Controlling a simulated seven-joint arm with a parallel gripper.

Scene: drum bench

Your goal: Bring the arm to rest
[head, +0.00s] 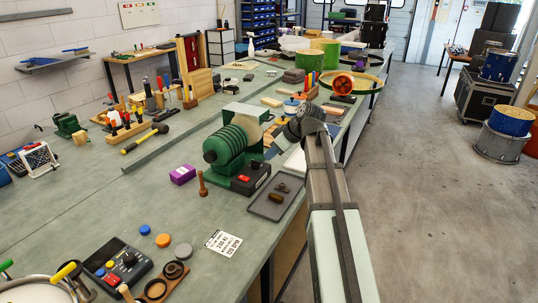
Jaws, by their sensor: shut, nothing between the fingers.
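My arm (324,188) reaches from the bottom right along the bench's right edge and bends left at its dark wrist (309,120). My gripper (274,139) is at the far end, just right of the green ribbed machine (231,142) and its pale wheel. It is small and dark in this view, and its fingertips are hard to make out. It is shut and empty. I cannot tell whether it touches the machine.
A dark tray (267,208) with small parts lies in front of the machine. The left middle of the bench (105,205) is clear, as is the floor (440,220).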

